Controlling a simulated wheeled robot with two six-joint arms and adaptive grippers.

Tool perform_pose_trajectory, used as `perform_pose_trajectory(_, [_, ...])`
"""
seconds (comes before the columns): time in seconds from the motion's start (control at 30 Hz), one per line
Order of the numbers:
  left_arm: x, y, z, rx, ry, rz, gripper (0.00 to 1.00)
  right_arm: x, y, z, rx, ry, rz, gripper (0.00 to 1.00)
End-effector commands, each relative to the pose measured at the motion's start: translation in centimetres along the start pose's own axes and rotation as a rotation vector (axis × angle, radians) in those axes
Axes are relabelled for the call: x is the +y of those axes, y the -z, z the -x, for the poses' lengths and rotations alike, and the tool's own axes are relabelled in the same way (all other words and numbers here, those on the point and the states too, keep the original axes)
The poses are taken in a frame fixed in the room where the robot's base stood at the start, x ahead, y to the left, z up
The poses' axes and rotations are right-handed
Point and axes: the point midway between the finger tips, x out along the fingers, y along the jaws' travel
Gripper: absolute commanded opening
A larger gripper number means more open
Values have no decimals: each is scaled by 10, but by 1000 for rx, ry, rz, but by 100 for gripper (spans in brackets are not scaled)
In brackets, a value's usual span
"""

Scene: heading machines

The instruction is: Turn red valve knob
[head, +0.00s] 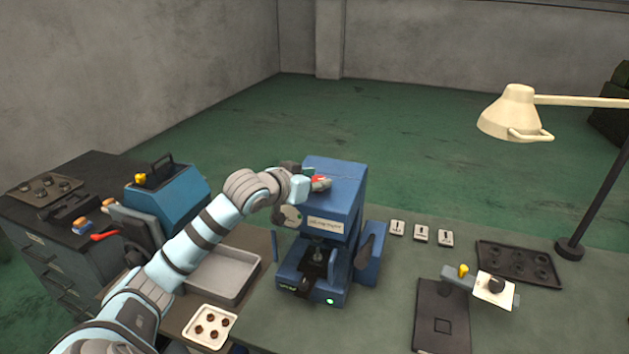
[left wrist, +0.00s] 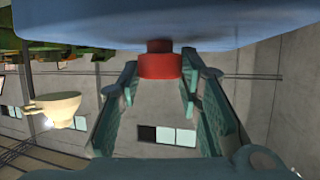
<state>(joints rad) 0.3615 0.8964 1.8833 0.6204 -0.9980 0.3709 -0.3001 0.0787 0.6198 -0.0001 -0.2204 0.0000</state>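My left gripper (head: 312,183) is at the knob, one finger on each side. Its fingers (left wrist: 160,82) are spread about as wide as the knob; whether they press on it I cannot tell. My right gripper is not in view.
A grey tray (head: 222,292) and a small white tray with round parts (head: 192,332) lie left of the machine. A cream lamp (head: 512,112), a dark tray (head: 518,246) and a dark plate (head: 432,325) are to the right. The bench right of the machine is partly clear.

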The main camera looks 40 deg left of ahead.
Motion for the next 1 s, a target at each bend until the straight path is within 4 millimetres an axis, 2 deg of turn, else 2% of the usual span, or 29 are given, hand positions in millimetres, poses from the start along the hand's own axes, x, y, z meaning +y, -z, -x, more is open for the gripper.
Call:
perform_pose_trajectory(0.03, [0,0,0,0,1,-1,15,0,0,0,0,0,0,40])
perform_pose_trajectory(0.1, [0,0,0,0,1,0,4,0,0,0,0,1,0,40])
perform_pose_trajectory(0.57, [2,1,0,2,89,39,4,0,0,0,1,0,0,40])
perform_pose_trajectory(1.0, [9,1,-2,0,421,185,4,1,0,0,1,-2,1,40])
